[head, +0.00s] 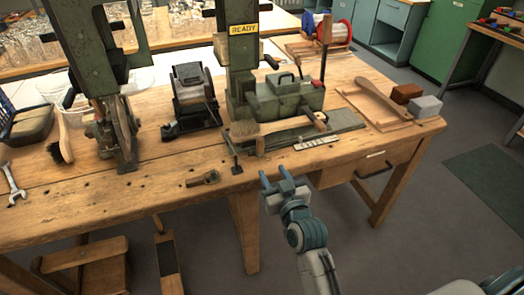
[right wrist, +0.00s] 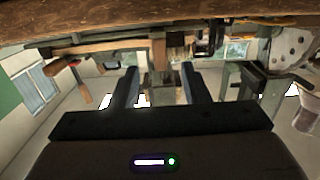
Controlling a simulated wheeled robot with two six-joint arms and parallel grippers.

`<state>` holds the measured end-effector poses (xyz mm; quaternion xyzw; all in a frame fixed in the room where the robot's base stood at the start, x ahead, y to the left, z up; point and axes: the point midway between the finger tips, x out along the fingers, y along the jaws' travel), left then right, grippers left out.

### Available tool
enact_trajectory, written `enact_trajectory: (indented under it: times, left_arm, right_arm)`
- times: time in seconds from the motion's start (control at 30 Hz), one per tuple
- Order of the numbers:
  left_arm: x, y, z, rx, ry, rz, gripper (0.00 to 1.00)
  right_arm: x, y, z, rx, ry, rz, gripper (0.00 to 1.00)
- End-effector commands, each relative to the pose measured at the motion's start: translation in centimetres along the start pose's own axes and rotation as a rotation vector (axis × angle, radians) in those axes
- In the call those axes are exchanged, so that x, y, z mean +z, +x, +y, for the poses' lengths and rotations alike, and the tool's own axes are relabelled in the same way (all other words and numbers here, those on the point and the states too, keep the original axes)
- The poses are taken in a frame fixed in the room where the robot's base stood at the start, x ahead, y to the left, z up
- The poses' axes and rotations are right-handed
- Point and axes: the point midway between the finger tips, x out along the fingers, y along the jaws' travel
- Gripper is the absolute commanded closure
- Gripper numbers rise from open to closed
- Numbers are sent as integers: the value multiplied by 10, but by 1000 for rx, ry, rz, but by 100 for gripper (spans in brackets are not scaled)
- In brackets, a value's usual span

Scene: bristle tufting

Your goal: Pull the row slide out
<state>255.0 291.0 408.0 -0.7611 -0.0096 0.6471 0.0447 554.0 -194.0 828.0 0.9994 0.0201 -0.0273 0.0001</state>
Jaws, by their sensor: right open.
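The green tufting machine (head: 284,98) with a "READY" sign stands on the wooden bench. A flat dark metal slide (head: 295,138) lies at its base. A small black handle (head: 237,164) sticks out at the slide's front left, near the bench edge; I take it as the row slide's pull. A wooden brush block (head: 290,131) with bristles at its left end lies across the slide. My right gripper (head: 273,173) is open and empty just off the bench's front edge, right of and below the handle and apart from it. Its spread fingers also show in the right wrist view (right wrist: 160,82). My left gripper is out of view.
A loose tool (head: 204,179) lies near the bench's front edge, left of the handle. A perforated strip (head: 316,143) lies right of the slide. A wooden tray (head: 402,121) and two blocks sit farther right. A drawer (head: 375,162) is under the bench. Floor in front is clear.

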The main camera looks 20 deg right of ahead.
Motion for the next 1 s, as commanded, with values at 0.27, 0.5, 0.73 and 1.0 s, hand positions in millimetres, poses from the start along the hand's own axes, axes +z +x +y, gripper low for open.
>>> enact_trajectory:
  times: [0.27, 0.5, 0.73, 1.0]
  left_arm:
    - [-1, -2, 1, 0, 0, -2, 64]
    - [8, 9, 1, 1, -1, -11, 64]
    - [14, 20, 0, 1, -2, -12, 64]
    - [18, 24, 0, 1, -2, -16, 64]
  right_arm:
    - [-26, 4, 2, 6, -1, 55, 58]
    - [-29, 48, 2, 6, -2, 55, 58]
    - [-30, 85, 2, 6, -2, 53, 58]
    - [-29, 101, 2, 7, -1, 52, 58]
